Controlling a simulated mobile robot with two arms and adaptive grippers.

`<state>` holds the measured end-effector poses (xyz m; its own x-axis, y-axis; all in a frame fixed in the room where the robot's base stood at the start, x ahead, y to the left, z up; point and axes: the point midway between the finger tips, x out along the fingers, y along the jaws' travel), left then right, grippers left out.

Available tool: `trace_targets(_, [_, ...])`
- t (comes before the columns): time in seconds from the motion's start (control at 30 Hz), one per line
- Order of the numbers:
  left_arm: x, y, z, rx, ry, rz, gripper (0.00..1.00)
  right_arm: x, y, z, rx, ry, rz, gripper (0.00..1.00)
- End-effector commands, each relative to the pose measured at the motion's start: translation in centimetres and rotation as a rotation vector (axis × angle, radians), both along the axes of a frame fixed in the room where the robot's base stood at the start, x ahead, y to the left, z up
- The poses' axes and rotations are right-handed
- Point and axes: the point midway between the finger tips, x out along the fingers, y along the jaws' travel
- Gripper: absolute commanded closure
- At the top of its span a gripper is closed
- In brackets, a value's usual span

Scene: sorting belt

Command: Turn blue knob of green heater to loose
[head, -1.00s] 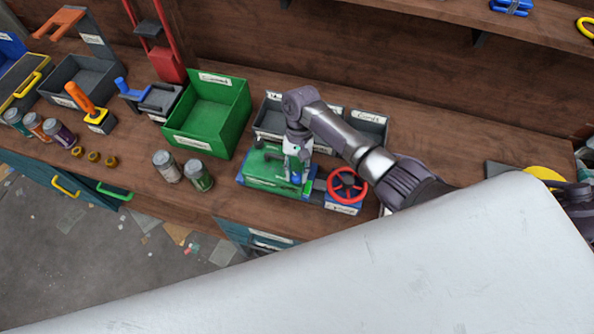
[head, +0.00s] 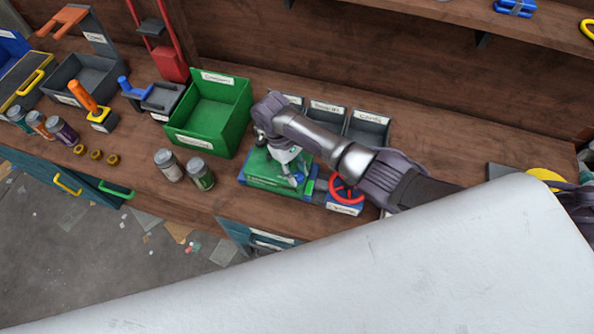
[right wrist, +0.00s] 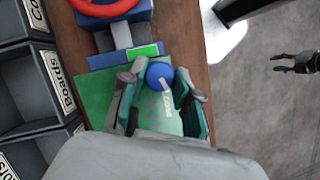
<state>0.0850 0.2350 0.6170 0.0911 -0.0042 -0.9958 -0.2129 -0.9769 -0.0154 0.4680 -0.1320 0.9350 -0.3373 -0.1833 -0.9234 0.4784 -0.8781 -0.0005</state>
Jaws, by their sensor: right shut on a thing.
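The green heater (head: 262,183) sits on the bench, right of two cans in the head view. It also shows as a green block in the right wrist view (right wrist: 97,92). Its blue knob (right wrist: 160,74) has a round blue end and a pale strip with lettering too small to read. My right gripper (right wrist: 157,90) is shut on the blue knob, one finger on each side; it shows tilted over the heater in the head view (head: 298,176). My left gripper (right wrist: 280,63) shows small over the floor in the right wrist view, its fingers apart.
A red wheel (head: 346,190) on a blue base stands just right of the heater. A green bin (head: 207,143) and grey labelled bins (head: 367,128) stand behind. Two cans (head: 184,170) are to the left. The bench's front edge is close to the heater.

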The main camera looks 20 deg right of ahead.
Motion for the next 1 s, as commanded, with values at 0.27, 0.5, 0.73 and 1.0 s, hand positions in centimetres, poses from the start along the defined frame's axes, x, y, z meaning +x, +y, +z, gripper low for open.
trace_targets(0.27, [0.0, 0.02, 0.02, 0.0, 0.0, 0.0, 0.58, 0.03, 0.13, 0.11, 0.0, -0.004, 0.266, 1.0])
trace_targets(0.5, [0.0, 0.02, 0.02, 0.0, 0.0, 0.0, 0.58, -0.06, 0.21, 0.12, -0.001, -0.004, 0.479, 1.0])
trace_targets(0.73, [0.0, 0.03, 0.02, 0.0, 0.0, 0.0, 0.58, -0.13, 0.19, 0.1, 0.0, -0.003, 0.636, 1.0])
trace_targets(1.0, [-0.01, 0.03, 0.02, 0.0, 0.0, 0.0, 0.58, -0.13, 0.25, 0.12, 0.0, -0.005, 0.742, 1.0])
